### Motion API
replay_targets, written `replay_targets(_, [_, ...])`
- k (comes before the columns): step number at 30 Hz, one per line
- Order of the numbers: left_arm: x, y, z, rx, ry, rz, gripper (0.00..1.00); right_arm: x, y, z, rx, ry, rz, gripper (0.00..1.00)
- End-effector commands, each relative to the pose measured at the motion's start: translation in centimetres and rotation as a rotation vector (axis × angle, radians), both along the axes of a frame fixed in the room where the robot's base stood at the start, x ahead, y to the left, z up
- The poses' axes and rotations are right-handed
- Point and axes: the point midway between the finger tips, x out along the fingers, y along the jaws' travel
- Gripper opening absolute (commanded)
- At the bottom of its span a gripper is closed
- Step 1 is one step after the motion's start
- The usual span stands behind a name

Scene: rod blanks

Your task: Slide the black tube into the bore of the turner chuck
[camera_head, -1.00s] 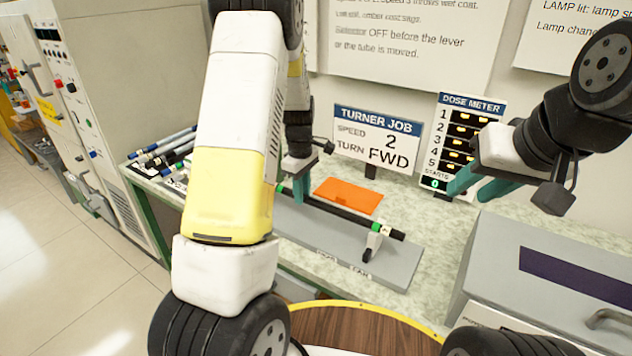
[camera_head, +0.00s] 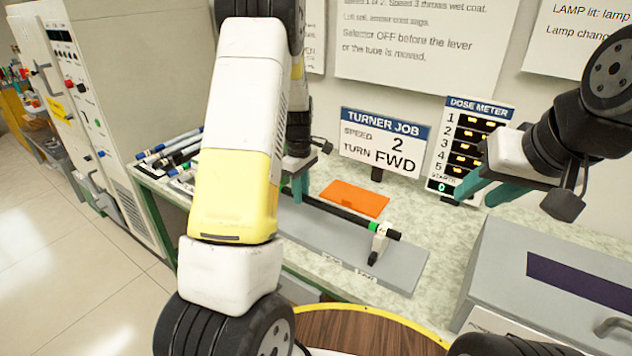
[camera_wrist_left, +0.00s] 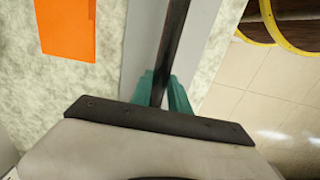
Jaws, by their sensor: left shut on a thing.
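The long black tube (camera_head: 342,211) lies low over a grey base plate (camera_head: 400,271), with a green band and a black tip at its right end. A small pale support (camera_head: 379,243) stands under that end. My left gripper (camera_head: 299,187) is shut on the tube; the wrist view shows its teal fingers (camera_wrist_left: 160,92) on both sides of the tube (camera_wrist_left: 171,45). The tube's left end is hidden behind my left arm. I cannot make out the turner chuck; that end of the plate is covered by my arm. My right gripper (camera_head: 482,190) is open and empty, raised at the right.
An orange sheet (camera_head: 354,198) lies behind the tube. A turner job sign (camera_head: 385,142) and a dose meter (camera_head: 468,150) stand at the back. More tubes (camera_head: 170,150) lie at the left. A grey box (camera_head: 540,290) occupies the right.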

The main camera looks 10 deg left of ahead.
Motion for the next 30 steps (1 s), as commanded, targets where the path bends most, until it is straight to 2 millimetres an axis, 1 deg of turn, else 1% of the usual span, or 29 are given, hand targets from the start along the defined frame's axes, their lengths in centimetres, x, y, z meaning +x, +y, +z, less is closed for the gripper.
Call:
replay_targets(1, [0.0,0.0,0.0,0.0,0.0,0.0,0.26,0.0,0.0,0.0,0.0,0.0,0.0,0.36])
replay_targets(4, [0.0,0.0,0.0,0.0,0.0,0.0,0.45,0.0,0.0,0.0,0.0,0.0,0.0,0.36])
replay_targets(5, [0.0,0.0,0.0,0.0,0.0,0.0,0.47,0.0,0.0,0.0,0.0,0.0,0.0,0.36])
replay_targets(13, [0.0,0.0,0.0,0.0,0.0,0.0,0.47,0.0,0.0,0.0,0.0,0.0,0.0,0.36])
replay_targets(16, [0.0,0.0,0.6,0.0,-0.001,0.0,0.47,0.0,0.0,0.0,0.0,0.0,0.0,0.36])
replay_targets(20, [0.1,0.0,2.6,-0.001,-0.003,-0.001,0.47,0.0,0.0,0.0,0.0,0.0,0.0,0.36])
replay_targets(24, [0.1,0.1,5.1,0.0,-0.003,-0.002,0.47,0.0,0.0,0.0,0.0,0.0,0.0,0.36])
replay_targets(27, [0.1,0.1,6.5,0.0,-0.002,-0.001,0.47,0.0,0.0,0.0,0.0,0.0,0.0,0.36])
replay_targets(30, [0.1,0.2,7.4,0.001,-0.001,0.0,0.47,0.0,0.0,0.0,0.0,0.0,0.0,0.36])
